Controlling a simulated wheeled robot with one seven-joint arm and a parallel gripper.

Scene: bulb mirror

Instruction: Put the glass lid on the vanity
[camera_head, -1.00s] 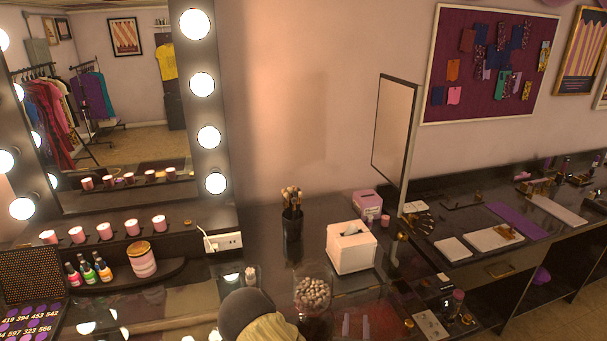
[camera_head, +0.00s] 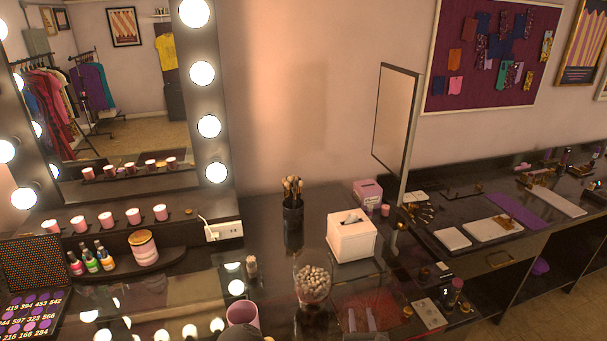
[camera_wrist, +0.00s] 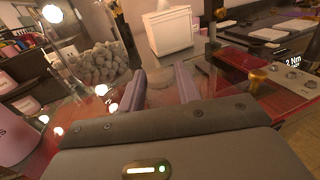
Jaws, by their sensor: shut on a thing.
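The dark, glossy vanity (camera_head: 268,225) runs below the lit mirror, and its top also shows in the wrist view. A glass jar of pale balls (camera_head: 312,284) stands on it with its top uncovered; the jar is at the upper left of the wrist view (camera_wrist: 98,66). My gripper (camera_wrist: 160,86) reaches over the front of the vanity, shut on the glass lid. The clear lid is hard to make out, and its edge and tilt cannot be told.
A white tissue box (camera_head: 351,240) stands behind the jar, with a brush holder (camera_head: 292,218) to its left. A pink cup (camera_head: 242,314) is at the front. A red tray (camera_head: 385,305) lies right of the jar. Some dark top is bare around the brush holder.

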